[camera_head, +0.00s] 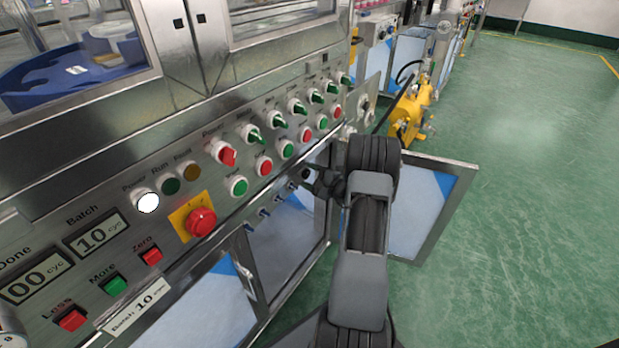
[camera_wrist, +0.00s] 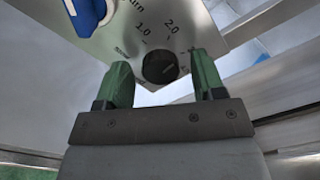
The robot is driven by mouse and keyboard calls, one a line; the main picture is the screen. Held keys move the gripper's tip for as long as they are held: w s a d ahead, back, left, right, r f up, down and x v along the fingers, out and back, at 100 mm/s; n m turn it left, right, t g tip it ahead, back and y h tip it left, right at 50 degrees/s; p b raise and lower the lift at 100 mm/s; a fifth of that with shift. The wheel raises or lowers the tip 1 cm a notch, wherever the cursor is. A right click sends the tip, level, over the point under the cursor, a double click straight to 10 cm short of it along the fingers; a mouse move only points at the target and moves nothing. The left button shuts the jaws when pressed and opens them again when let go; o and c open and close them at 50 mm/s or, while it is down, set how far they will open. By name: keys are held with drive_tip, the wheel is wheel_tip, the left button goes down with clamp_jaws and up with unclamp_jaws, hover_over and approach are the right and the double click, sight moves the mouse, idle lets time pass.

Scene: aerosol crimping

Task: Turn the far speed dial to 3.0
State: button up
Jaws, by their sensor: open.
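The black round speed dial (camera_wrist: 160,68) shows in the wrist view near the lower corner of a grey metal panel. The markings 1.0 and 2.0 are printed above it; a 3.0 mark and the dial's pointer cannot be made out. My gripper (camera_wrist: 163,82) is open, with one green finger on each side of the dial and a gap to it on both sides. How deep the fingers reach around it is unclear. In the head view my gripper (camera_head: 318,183) is small and dark beside the lower front of the machine, and I cannot make out the dial there.
A blue knob (camera_wrist: 88,12) sits on the same panel, upper left of the dial. In the head view the control panel carries a red emergency stop (camera_head: 201,221), several switches and buttons. An open cabinet door (camera_head: 425,205) stands right of my arm.

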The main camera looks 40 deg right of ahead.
drive_tip(key=c, duration=0.9)
drive_tip(key=shift+m+p, duration=0.35)
drive_tip(key=shift+m, duration=0.35)
drive_tip(key=o, duration=0.9)
drive_tip(key=p+v, duration=0.3)
drive_tip(key=v, duration=1.1)
drive_tip(key=shift+w, duration=0.1)
